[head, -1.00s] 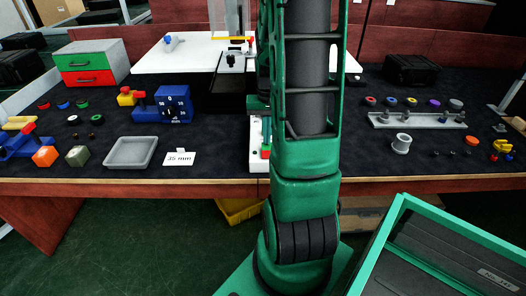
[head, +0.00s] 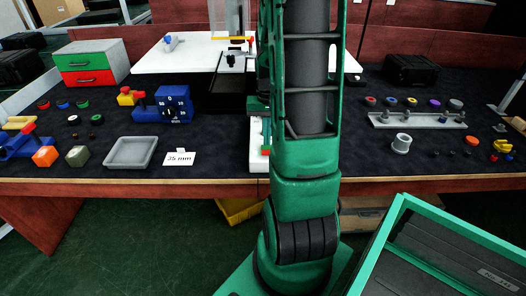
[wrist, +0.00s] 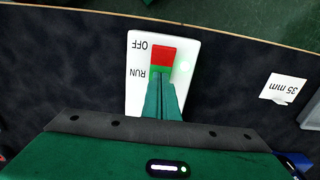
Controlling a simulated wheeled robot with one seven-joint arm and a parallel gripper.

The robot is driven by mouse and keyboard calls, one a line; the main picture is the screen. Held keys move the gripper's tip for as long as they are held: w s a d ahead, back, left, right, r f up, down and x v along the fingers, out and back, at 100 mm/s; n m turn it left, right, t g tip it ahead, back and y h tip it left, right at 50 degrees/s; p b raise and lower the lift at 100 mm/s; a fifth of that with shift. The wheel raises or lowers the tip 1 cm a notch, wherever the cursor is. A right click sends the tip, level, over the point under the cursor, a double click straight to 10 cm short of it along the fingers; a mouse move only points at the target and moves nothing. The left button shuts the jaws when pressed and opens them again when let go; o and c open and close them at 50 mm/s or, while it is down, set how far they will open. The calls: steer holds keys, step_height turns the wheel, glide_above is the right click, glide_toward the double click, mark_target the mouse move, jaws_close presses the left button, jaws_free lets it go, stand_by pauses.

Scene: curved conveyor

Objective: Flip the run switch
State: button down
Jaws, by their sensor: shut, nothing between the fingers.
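The run switch (wrist: 163,55) sits on a white plate (wrist: 139,92) at the front of the bench. Its red part is beside the OFF label and a green strip is beside the RUN label; the labels appear upside down in the wrist view. My gripper (wrist: 162,80) is shut and empty. Its fingertips overlap the green part in the wrist view and hide some of it. I cannot tell whether they touch it. In the head view, the white plate (head: 257,160) shows beside my arm, which hides most of the switch.
A 35 mm card (head: 180,158) and a grey tray (head: 131,152) are left of the plate. A blue dial box (head: 174,104) stands behind them.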

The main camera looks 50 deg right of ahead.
step_height(320, 180, up, 6)
steer(key=shift+r, duration=0.2)
stand_by(0.6)
stand_by(0.5)
